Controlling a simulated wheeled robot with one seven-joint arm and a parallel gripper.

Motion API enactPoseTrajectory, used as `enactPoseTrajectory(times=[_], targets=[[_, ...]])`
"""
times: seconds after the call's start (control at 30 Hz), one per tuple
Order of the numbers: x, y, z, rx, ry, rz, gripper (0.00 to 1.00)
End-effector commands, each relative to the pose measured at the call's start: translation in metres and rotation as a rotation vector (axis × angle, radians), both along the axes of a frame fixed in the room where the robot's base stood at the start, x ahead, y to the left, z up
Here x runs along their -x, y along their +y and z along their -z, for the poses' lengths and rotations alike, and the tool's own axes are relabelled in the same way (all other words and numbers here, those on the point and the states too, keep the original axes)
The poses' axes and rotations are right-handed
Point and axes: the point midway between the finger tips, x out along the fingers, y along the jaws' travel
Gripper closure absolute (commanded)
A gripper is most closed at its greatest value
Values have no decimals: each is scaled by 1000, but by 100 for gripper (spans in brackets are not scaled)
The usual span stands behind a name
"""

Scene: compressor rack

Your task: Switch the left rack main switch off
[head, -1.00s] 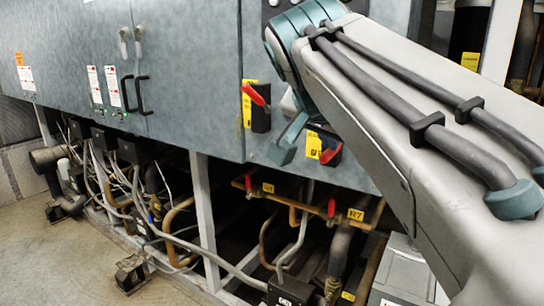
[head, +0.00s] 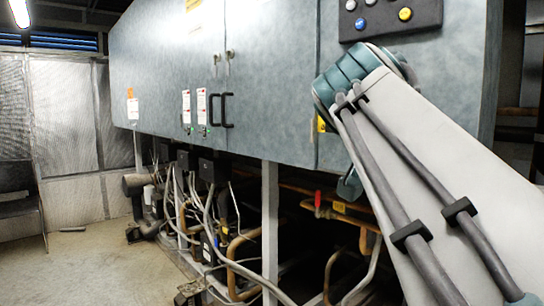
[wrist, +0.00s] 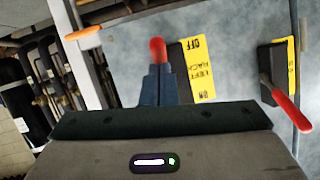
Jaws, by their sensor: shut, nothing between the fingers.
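In the wrist view my gripper (wrist: 165,84) is shut, its narrow dark blue fingers together at the left rack main switch. The switch's red handle (wrist: 158,50) shows just past the fingertips; its lower part is hidden by them. I cannot tell whether they touch. Beside it is a yellow label (wrist: 197,70) reading OFF at the top, LEFT RACK, and ON at the bottom of the picture. The handle's red end lies level with the OFF end. In the head view my arm hides the switch, and only a sliver of yellow label (head: 321,124) shows.
A second red-handled switch (wrist: 285,104) with its own yellow label (wrist: 285,60) is to the right in the wrist view. The grey cabinet (head: 275,90) carries a button panel (head: 390,17) above my arm. Pipes and cables (head: 230,240) fill the space below. Floor (head: 90,260) is open at left.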

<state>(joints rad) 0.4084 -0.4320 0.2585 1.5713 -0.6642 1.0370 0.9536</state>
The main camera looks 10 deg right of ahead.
Motion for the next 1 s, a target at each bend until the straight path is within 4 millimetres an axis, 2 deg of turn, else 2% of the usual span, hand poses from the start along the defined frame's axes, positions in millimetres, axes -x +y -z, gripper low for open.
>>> enactPoseTrajectory(times=[0.1, 0.73, 0.87, 1.0], targets=[[0, -3, 6, -4, 5, 8, 100], [-1, -5, 8, -9, 13, 11, 100], [-1, -4, -1, -9, 11, 9, 100], [-1, -3, -23, -5, 7, 6, 100]])
